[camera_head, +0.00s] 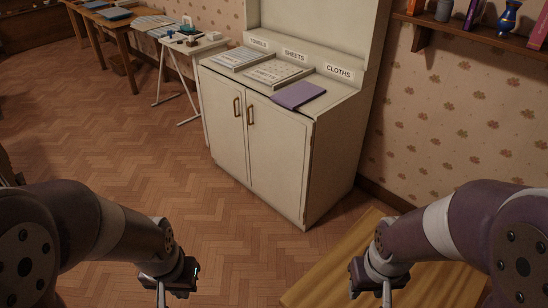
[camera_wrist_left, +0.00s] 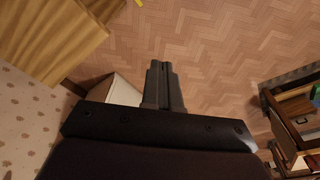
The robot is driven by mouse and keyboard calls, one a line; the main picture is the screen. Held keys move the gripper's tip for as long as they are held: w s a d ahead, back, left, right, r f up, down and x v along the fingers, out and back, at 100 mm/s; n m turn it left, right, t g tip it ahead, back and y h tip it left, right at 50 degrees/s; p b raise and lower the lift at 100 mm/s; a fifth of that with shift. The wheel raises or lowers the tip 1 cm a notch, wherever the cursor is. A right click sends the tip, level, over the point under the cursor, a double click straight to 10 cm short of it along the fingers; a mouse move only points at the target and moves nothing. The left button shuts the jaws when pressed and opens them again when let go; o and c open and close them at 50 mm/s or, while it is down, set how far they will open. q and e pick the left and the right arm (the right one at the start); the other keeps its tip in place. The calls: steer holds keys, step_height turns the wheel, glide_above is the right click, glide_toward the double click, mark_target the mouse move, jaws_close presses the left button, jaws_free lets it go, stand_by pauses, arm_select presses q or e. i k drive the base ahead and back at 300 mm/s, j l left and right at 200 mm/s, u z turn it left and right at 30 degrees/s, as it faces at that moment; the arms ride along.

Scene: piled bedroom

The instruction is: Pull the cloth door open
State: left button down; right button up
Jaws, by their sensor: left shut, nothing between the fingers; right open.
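The cream cabinet (camera_head: 322,165) stands at centre with two front doors, both closed. The left door (camera_head: 223,130) and the right door (camera_head: 277,160) have upright brown handles at their meeting edges, the left handle (camera_head: 237,107) and the right handle (camera_head: 250,115). A "CLOTHS" label (camera_head: 338,72) is at the right of the cabinet top, behind a folded purple cloth (camera_head: 298,95). My left gripper (camera_head: 161,293) is low in front of the cabinet, shut and empty; its fingers show together in the left wrist view (camera_wrist_left: 163,85). My right gripper (camera_head: 386,292) is open, low at the right, apart from the cabinet.
Two folded stacks lie on the cabinet top, by the "TOWELS" (camera_head: 258,42) and "SHEETS" (camera_head: 294,55) labels. A yellowish wooden surface (camera_head: 330,275) lies low at the right. The parquet floor (camera_head: 120,135) before the doors is clear.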

mark_target(281, 139)
steer(key=i+j, duration=0.1)
steer(key=j, duration=0.3)
steer(key=i+j, duration=0.15)
steer(key=j, duration=0.2)
steer(key=i+j, duration=0.1)
steer(key=j, duration=0.3)
steer(key=i+j, duration=0.15)
steer(key=j, duration=0.25)
steer(key=i+j+z, duration=0.1)
steer(key=i, duration=0.35)
steer(key=i+j, duration=0.4)
steer(key=i+j+z, duration=0.15)
steer(key=i, duration=0.35)
steer(key=i+l, duration=0.35)
steer(key=i, duration=0.2)
steer(key=i+l, duration=0.4)
steer(key=i, duration=0.2)
